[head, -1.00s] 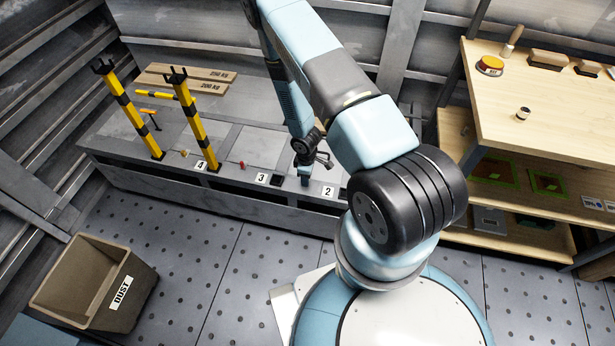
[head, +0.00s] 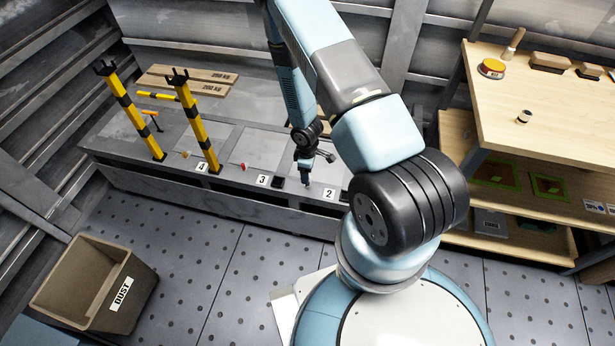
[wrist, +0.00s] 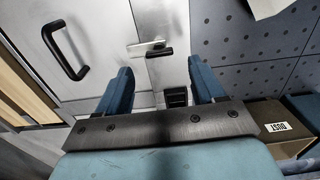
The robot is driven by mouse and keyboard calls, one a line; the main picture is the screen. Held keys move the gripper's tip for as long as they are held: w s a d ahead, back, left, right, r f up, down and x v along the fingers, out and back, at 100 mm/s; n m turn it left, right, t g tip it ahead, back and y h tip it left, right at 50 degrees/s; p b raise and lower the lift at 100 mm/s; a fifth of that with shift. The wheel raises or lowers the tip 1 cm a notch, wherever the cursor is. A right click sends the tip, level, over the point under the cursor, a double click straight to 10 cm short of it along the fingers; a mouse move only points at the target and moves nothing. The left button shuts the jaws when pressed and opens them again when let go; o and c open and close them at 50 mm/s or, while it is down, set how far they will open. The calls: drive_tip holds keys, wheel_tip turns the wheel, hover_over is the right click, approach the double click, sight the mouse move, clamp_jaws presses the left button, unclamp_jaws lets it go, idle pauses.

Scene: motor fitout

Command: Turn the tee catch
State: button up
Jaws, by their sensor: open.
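In the wrist view a small catch with a pale metal bar and a black bar (wrist: 158,51) sits on a grey metal panel, just beyond my fingertips; I take it to be the tee catch. My gripper (wrist: 163,78) is open, with its two blue fingers apart and nothing between them. The catch appears beyond the gap between the fingers, not touching them. In the head view my gripper (head: 307,178) points down over the grey bench between labels 3 and 2. The catch cannot be made out there.
A black pull handle (wrist: 65,48) is on the panel at left in the wrist view. A black square (wrist: 176,97) lies between the fingers' bases. Yellow-black posts (head: 195,125) stand on the bench at left. A dust bin (head: 95,283) stands on the floor. A wooden shelf (head: 540,100) is at right.

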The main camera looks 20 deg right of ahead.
wheel_tip(320, 180, up, 9)
idle(0.5)
drive_tip(key=shift+f, duration=0.1)
idle(0.3)
wheel_tip(320, 180, up, 34)
drive_tip(key=w+d+m+t+h, duration=0.1)
drive_tip(key=w+d+m+t, duration=0.15)
drive_tip(key=m, duration=0.35)
drive_tip(key=s+a+r+m+t, duration=0.1)
drive_tip(key=s+r+m, duration=0.1)
drive_tip(key=s+r, duration=0.9)
drive_tip(key=s+a+r+m+t+y, duration=0.1)
drive_tip(key=s+r+m+t, duration=0.1)
drive_tip(key=s+r, duration=0.9)
drive_tip(key=shift+s+a+r+m, duration=0.2)
drive_tip(key=shift+s+m, duration=0.3)
drive_tip(key=shift+m, duration=0.2)
